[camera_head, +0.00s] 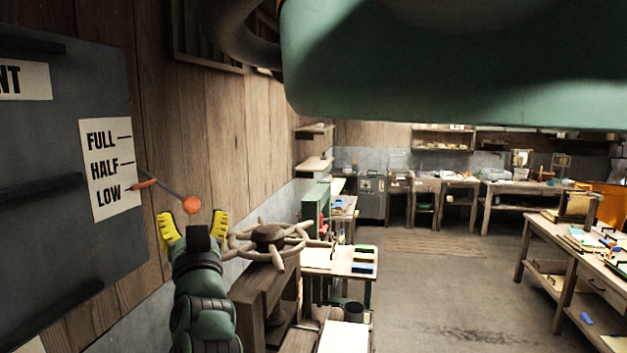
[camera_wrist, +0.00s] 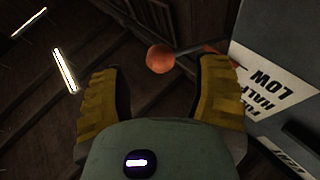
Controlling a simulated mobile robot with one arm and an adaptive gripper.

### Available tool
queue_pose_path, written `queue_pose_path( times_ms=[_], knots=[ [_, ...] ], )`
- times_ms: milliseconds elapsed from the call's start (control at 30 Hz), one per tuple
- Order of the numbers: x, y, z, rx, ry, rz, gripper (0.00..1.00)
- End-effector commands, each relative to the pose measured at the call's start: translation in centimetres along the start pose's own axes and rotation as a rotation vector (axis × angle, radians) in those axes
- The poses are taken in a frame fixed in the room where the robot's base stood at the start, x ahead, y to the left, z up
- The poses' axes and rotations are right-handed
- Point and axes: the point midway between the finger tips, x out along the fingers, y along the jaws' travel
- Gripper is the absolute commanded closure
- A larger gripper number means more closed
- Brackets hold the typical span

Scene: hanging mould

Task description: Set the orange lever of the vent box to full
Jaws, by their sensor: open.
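The vent box (camera_head: 60,130) is a dark grey panel at the left of the head view. Its white label (camera_head: 104,165) reads FULL, HALF and LOW from top to bottom. The lever (camera_head: 192,204) has a thin grey rod with an orange ball end. An orange pointer (camera_head: 145,184) sits beside the LOW mark. My gripper (camera_head: 193,217) is open, with its yellow fingers on either side of the ball in the picture. In the wrist view the ball (camera_wrist: 160,58) shows between the fingertips; contact cannot be told. The rod's root is partly hidden.
A spoked handwheel (camera_head: 268,237) on a wooden stand (camera_head: 262,290) is close to the right of my gripper. The plank wall (camera_head: 225,130) runs behind the lever. A large green shape (camera_head: 450,75) blocks the upper right. Open floor (camera_head: 440,290) and workbenches (camera_head: 560,245) are farther right.

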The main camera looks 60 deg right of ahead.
Motion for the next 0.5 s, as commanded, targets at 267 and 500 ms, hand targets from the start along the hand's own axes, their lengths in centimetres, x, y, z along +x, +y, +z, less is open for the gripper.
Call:
queue_pose_path(
  times_ms=[267,500],
  knots=[
    [3.5,-0.2,-0.1,0.0,0.0,-0.004,0.37],
    [4.5,-0.2,0.0,0.0,0.001,-0.003,0.37]
  ],
)
